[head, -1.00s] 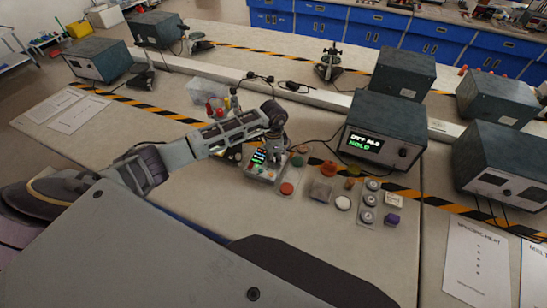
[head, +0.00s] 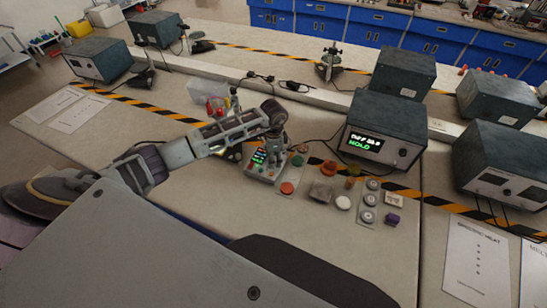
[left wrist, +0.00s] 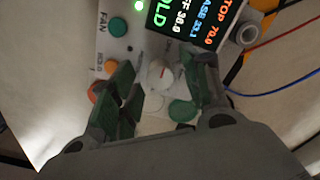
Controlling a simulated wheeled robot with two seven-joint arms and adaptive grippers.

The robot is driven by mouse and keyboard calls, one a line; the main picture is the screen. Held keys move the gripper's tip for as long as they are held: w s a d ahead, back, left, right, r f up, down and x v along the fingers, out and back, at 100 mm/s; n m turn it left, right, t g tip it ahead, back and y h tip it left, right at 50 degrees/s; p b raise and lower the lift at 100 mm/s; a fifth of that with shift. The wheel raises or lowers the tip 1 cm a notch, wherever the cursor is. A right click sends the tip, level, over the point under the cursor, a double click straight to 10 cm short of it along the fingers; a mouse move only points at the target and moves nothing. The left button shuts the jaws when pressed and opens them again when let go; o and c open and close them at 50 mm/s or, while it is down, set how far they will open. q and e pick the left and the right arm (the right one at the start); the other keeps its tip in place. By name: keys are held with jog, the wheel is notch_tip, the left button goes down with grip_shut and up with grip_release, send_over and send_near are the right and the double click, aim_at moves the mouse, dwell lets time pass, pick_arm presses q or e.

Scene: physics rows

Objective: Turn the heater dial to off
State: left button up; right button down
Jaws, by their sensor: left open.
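The small grey control box (head: 262,171) stands on the bench with a lit screen (left wrist: 190,22) of coloured text. A white round dial (left wrist: 161,74) with a small red mark sits on its face, below the screen in the left wrist view. My left gripper (head: 279,148) points down over the box. In the left wrist view its open fingers (left wrist: 165,82) stand on either side of the dial, with a visible gap to it. A green button (left wrist: 118,27) sits near the FAN label. The dial's own label cannot be read. My right gripper is out of view.
Discs, blocks and a purple cube (head: 392,220) lie to the right. A large unit (head: 380,133) with a lit HOLD display stands behind. The bench front is clear.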

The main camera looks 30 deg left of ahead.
pick_arm(q)
notch_tip(320, 180, up, 12)
dwell(0.7)
jog(key=shift+f, duration=0.15)
dwell(0.5)
